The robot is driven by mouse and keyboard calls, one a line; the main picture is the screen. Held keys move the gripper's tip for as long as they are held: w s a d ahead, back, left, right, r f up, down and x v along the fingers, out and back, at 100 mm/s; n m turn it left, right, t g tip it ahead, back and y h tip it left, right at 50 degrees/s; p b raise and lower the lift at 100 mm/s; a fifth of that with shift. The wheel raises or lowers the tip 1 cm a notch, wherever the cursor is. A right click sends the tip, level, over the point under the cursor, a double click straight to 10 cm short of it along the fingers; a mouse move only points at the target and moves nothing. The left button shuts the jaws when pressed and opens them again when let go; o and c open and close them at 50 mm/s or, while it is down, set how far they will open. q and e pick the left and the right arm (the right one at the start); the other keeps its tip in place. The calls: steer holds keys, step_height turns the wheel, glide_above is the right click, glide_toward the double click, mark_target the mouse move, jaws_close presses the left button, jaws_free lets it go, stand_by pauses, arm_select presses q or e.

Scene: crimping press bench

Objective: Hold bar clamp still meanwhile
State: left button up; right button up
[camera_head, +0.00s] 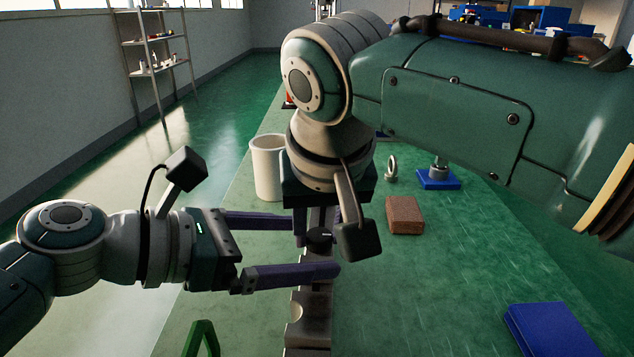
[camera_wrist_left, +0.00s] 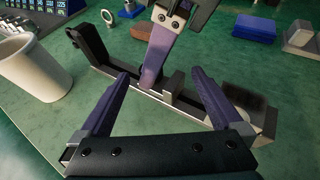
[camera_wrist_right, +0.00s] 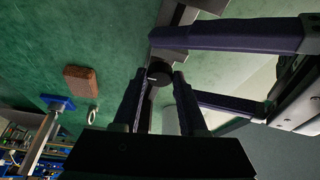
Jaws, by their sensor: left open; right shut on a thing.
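A long grey metal bar with dark blocks on it, which looks like the bar clamp (camera_head: 312,315), lies lengthwise on the green bench. It runs diagonally in the left wrist view (camera_wrist_left: 120,76). My right gripper (camera_head: 320,226) points down at it and is shut; its fingertips show close together in the right wrist view (camera_wrist_right: 160,82), near a round black knob (camera_wrist_right: 158,68). The exact contact is partly hidden. My left gripper (camera_head: 318,244) is open, its two purple fingers spread wide beside the right gripper, with nothing visibly held between them.
A white cup (camera_head: 268,168) stands just behind my left gripper. A brown brick (camera_head: 404,215), an eyebolt (camera_head: 391,168) and a blue-based part (camera_head: 438,180) are to the right. A blue block (camera_head: 550,330) and a green object (camera_head: 203,340) are nearer. Bench surface between brick and blue block is clear.

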mark_target(318, 243)
arm_select(q)
steer(key=shift+x, duration=1.4)
steer(key=shift+c, duration=0.2)
steer(key=shift+w+a, duration=0.1)
steer(key=shift+a, duration=0.05)
jaws_close()
steer(key=shift+c, duration=0.3)
jaws_free()
steer(key=shift+a, duration=0.1)
steer(key=shift+o, duration=0.5)
